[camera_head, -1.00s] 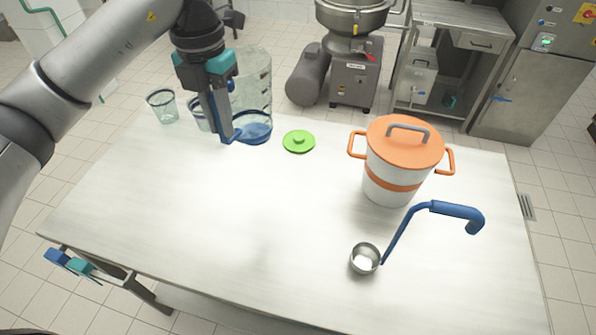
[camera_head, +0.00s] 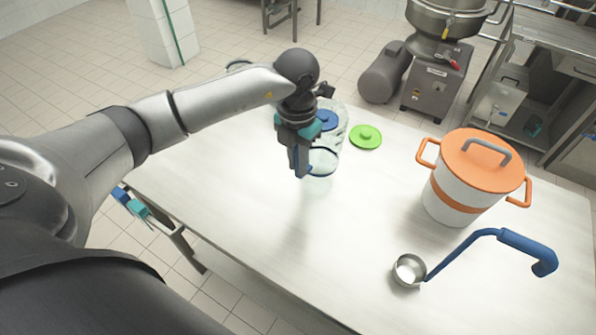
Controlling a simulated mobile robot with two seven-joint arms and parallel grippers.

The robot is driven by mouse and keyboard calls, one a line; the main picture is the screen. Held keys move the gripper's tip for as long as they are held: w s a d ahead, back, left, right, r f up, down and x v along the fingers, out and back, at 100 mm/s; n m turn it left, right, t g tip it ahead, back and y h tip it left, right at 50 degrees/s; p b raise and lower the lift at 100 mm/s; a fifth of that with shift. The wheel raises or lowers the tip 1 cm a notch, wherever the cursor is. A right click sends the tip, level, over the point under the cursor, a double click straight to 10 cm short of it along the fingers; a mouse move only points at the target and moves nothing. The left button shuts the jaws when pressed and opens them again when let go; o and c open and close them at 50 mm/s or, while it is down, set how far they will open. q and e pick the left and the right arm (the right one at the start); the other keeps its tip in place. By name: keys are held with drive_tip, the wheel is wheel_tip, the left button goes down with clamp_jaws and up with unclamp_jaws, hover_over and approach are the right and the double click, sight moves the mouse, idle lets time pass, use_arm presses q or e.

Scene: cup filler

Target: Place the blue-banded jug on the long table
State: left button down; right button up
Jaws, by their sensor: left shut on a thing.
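My left gripper (camera_head: 301,170) is shut on the clear jug (camera_head: 337,128) near the back left of the long table (camera_head: 225,205). A dark blue band circles the jug near the gripper fingers. The gripper and wrist hide part of the jug. I cannot tell whether its base touches the table. A blue lid (camera_head: 326,119) shows behind or through the clear wall. My right gripper is not in view.
A green lid (camera_head: 366,136) lies right of the jug. A white pot (camera_head: 455,198) with orange lid and handles stands at the right. A ladle (camera_head: 410,270) with a blue handle is in front of it. The middle and front left of the table are clear.

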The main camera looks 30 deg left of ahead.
use_arm(q)
drive_tip(key=shift+f, duration=1.8)
drive_tip(key=shift+f, duration=0.15)
drive_tip(key=c, duration=0.8)
unclamp_jaws()
drive_tip(key=shift+c, duration=0.2)
wheel_tip(320, 180, up, 12)
drive_tip(key=shift+r, duration=0.2)
